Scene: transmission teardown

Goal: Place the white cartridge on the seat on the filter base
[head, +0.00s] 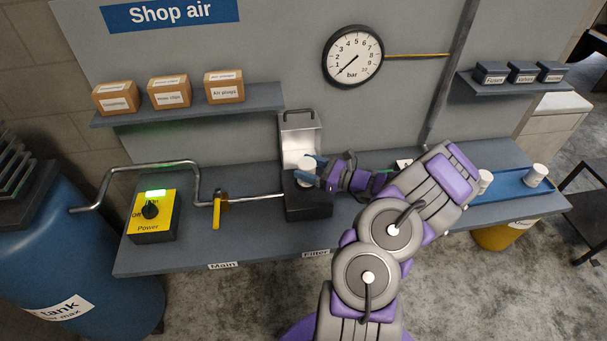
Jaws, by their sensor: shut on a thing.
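The white cartridge (305,173) is between the fingers of my gripper (311,175), which is shut on it. The cartridge is over the dark filter base (308,207), near its middle. The seat is hidden behind the cartridge and gripper, so I cannot tell whether the cartridge touches it. The filter's hinged lid (300,135) stands open behind the base. My gripper reaches in from the right.
A yellow power switch box (152,214) and a yellow valve handle (216,214) are left of the base. A pipe joins the base from the left. White cylinders (533,176) stand on a blue tray (510,185) at right. A gauge (353,55) hangs above.

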